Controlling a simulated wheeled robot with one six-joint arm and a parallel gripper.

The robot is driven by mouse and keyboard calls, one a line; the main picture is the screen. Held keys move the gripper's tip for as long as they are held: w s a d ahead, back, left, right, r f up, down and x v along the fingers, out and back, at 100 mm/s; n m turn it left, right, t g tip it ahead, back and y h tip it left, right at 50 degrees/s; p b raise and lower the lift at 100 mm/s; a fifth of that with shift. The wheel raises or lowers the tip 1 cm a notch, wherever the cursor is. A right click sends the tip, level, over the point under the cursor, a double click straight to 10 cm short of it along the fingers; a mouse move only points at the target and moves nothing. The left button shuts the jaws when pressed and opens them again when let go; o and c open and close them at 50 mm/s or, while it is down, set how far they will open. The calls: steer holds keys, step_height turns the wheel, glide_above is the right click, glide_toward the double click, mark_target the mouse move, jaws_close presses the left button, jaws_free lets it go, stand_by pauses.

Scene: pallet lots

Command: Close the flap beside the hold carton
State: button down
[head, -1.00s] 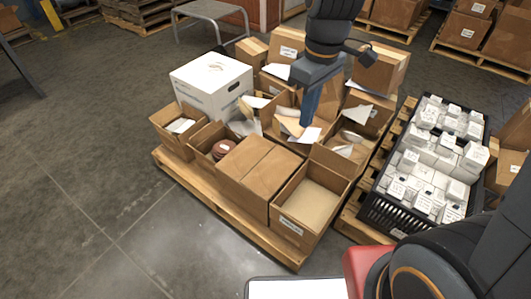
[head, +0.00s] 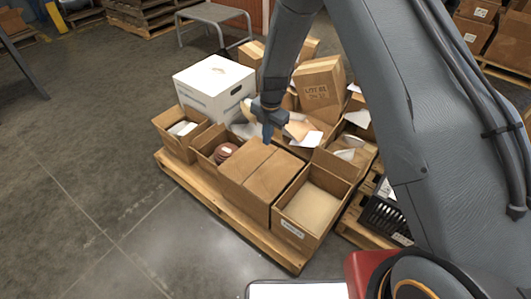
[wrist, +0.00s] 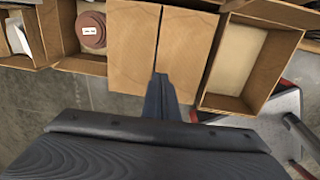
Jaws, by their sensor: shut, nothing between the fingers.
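My gripper (head: 268,133) is shut and empty, pointing down above the back of the closed carton (head: 262,172) in the pallet's front row. In the wrist view its fingers (wrist: 161,88) are together, over the seam of that carton's top. To the right stands an open carton (head: 288,226) with a pale filling and a small front label too small to read. A brown flap (head: 333,164) stands up at its back edge. It also shows in the wrist view (wrist: 262,10). I cannot tell which carton is the hold carton.
A white box (head: 200,98) stands at the back left of the pallet (head: 225,212). An open carton holding a reddish-brown round item (head: 226,150) is left of the closed carton. A tall lettered carton (head: 318,88) and loose papers are behind.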

mark_target(264, 166)
steer(key=f, duration=0.9)
steer(key=a+f, duration=0.1)
steer(key=f, duration=0.3)
steer(key=shift+w+f+b, duration=0.3)
steer(key=shift+w+b, duration=0.05)
steer(key=shift+b, duration=0.05)
step_height(264, 166, down, 2)
steer(key=shift+w+a+b, duration=0.1)
steer(key=shift+b, duration=0.7)
steer(key=shift+f, duration=0.1)
steer(key=shift+s, duration=0.2)
steer(key=shift+w+r+p, duration=0.1)
steer(key=shift+r+p, duration=0.4)
steer(key=shift+r, duration=0.4)
step_height(264, 166, up, 14)
steer(key=p, duration=0.2)
steer(key=shift+f, duration=0.25)
